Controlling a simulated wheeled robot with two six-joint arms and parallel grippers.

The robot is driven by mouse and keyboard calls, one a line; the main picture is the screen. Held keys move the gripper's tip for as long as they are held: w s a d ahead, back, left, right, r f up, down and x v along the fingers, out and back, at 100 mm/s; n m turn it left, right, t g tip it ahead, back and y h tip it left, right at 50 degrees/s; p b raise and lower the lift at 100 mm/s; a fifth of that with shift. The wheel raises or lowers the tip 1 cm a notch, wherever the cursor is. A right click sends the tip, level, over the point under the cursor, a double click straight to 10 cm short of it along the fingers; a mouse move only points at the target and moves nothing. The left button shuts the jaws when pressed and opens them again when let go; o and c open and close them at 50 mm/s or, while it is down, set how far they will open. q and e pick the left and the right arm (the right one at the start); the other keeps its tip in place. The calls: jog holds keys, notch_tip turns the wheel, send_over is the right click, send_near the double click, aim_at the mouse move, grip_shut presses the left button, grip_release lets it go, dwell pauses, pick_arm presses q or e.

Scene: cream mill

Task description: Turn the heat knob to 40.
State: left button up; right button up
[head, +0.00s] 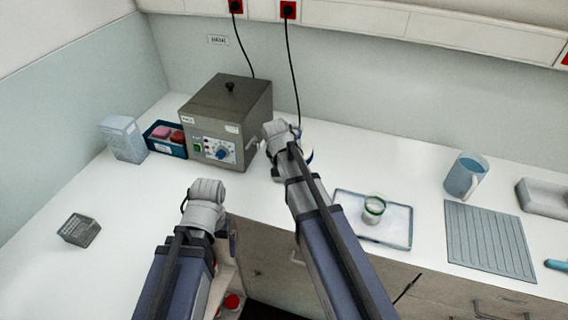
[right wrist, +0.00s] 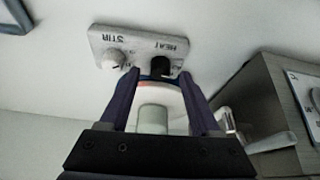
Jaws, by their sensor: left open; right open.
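The hot plate's control panel (right wrist: 140,45) shows upside down in the right wrist view, with the labels STIR and HEAT. The black heat knob (right wrist: 160,66) is under HEAT; the white stir knob (right wrist: 113,60) is beside it. My right gripper (right wrist: 160,76) is open, its two fingers on either side of the heat knob with gaps left. I cannot read the knob's setting. In the head view my right arm hides most of the hot plate (head: 307,156). My left gripper (head: 232,240) hangs low before the counter's front edge, open and mostly hidden by its wrist.
A grey heating box (head: 228,105) with a blue dial stands just left of the hot plate. A tray (head: 345,225) with a small jar (head: 374,208) lies to the right. A jug (head: 464,176) and a ribbed mat (head: 488,240) are farther right. The left counter is mostly clear.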

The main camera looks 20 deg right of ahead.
jog(key=p+v, duration=0.5)
jog(key=v, duration=0.1)
jog(key=shift+r, duration=0.25)
jog(key=shift+s, duration=0.1)
jog(key=s+a+f+n+g, duration=0.1)
jog(key=s+a+n, duration=0.2)
jog(key=s, duration=0.4)
jog(key=s+a+f+n+g+b, duration=0.1)
jog(key=s+a+n, duration=0.2)
jog(key=s+a, duration=0.2)
jog(key=s+a+f+n+g+y, duration=0.1)
jog(key=s+a+n+g, duration=0.1)
jog(key=s, duration=0.7)
jog(key=shift+s+a+f+n+b, duration=0.4)
jog(key=shift+a+n, duration=0.4)
jog(key=shift+a, duration=0.35)
